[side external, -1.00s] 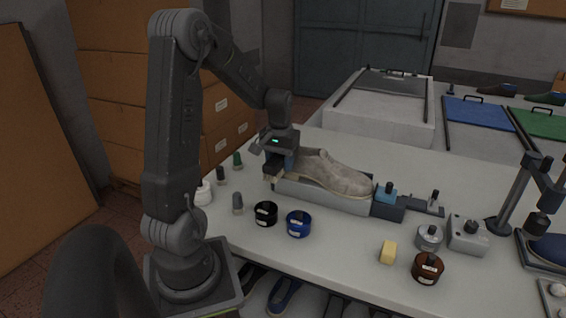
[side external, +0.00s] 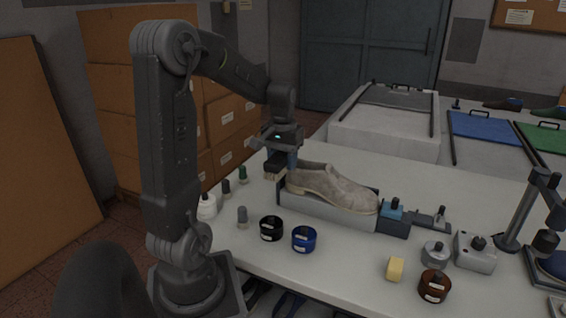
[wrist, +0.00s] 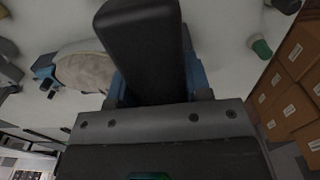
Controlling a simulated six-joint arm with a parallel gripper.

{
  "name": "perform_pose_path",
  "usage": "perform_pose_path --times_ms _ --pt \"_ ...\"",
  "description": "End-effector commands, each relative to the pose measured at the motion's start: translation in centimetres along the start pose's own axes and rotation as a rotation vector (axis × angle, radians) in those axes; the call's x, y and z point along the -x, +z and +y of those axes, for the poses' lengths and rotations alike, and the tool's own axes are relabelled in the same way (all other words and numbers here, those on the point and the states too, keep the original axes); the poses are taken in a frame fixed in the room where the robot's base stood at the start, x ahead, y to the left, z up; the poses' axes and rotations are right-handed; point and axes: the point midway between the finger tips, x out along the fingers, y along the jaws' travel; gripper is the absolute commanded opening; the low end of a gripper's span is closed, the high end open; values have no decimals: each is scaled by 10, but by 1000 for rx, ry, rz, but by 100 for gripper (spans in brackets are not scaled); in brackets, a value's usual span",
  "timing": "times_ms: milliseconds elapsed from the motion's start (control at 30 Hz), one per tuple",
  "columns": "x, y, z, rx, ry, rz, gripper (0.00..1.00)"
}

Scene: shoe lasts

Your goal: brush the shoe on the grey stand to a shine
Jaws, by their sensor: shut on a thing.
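The pale grey-beige shoe (side external: 332,188) lies on the grey stand (side external: 345,214), heel to the left and toe to the right. My gripper (side external: 288,158) is shut on a dark brush (side external: 274,161) with tan bristles facing down. The brush is up beside the heel end of the shoe and looks apart from it. In the wrist view the brush's black back (wrist: 145,50) fills the middle between the blue fingers, and the shoe (wrist: 84,72) shows in part at its left. The bristles are hidden there.
A blue-topped dark block (side external: 394,216) stands at the toe end. Black (side external: 271,229) and blue (side external: 304,240) jars, a yellow block (side external: 395,268) and a brown jar (side external: 434,286) stand in front. Small bottles (side external: 226,188) stand at left.

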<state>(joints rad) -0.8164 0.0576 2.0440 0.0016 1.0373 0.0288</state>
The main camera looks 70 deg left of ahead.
Motion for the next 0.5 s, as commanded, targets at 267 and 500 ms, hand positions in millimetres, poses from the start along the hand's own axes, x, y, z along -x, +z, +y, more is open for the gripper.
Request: perform_pose_path --times_ms 267,500 --pt "4 -19 4 -1 0 0 22" --pt "16 -88 21 -3 1 0 22"
